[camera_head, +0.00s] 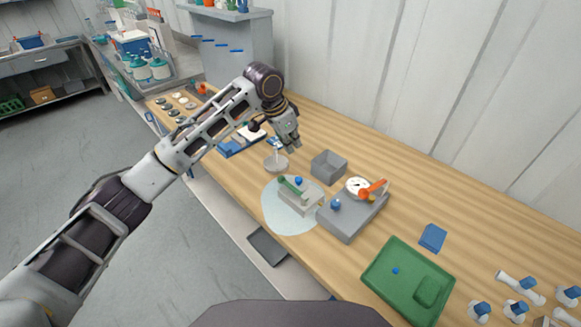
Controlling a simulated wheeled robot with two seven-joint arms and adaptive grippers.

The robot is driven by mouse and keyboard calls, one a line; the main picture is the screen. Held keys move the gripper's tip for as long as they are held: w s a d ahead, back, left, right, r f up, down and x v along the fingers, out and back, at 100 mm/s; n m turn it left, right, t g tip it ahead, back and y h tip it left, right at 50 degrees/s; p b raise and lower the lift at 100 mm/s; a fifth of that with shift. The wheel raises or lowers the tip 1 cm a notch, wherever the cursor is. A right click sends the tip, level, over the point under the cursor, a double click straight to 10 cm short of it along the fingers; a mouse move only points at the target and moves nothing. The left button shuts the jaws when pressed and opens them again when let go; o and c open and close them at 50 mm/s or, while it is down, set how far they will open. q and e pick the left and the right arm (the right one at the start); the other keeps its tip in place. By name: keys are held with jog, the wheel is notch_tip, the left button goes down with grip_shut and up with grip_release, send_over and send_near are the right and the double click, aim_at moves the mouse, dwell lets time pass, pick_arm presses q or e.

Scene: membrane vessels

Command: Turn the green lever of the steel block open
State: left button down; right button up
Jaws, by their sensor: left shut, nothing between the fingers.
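The steel block (303,201) sits on a pale round mat (279,216) on the wooden bench. The green lever (289,186) lies along its top, with a small blue knob (299,181) beside it. My left gripper (294,146) is above the bench, behind the steel block and apart from it. It is shut and holds nothing. My right gripper is not in view.
A grey block with a white gauge and orange lever (345,216) stands just right of the steel block. A grey open box (329,165) stands behind. A round stand (276,162) is near my left gripper. A green tray (382,275) lies to the right.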

aim_at(292, 188)
pick_arm(q)
jog(key=x, duration=0.9)
jog(key=shift+w+f, duration=0.1)
jog(key=shift+f, duration=0.5)
jog(key=shift+a+p, duration=0.1)
jog(key=shift+p, duration=0.2)
jog(key=shift+s+a+f, duration=0.1)
jog(key=shift+s+a, duration=0.3)
jog(key=shift+a, duration=0.05)
jog(key=shift+s+a+f, duration=0.15)
jog(key=shift+s+a, duration=0.3)
jog(key=shift+a, duration=0.2)
jog(key=shift+s+a+p, duration=0.25)
jog(key=shift+p, duration=0.05)
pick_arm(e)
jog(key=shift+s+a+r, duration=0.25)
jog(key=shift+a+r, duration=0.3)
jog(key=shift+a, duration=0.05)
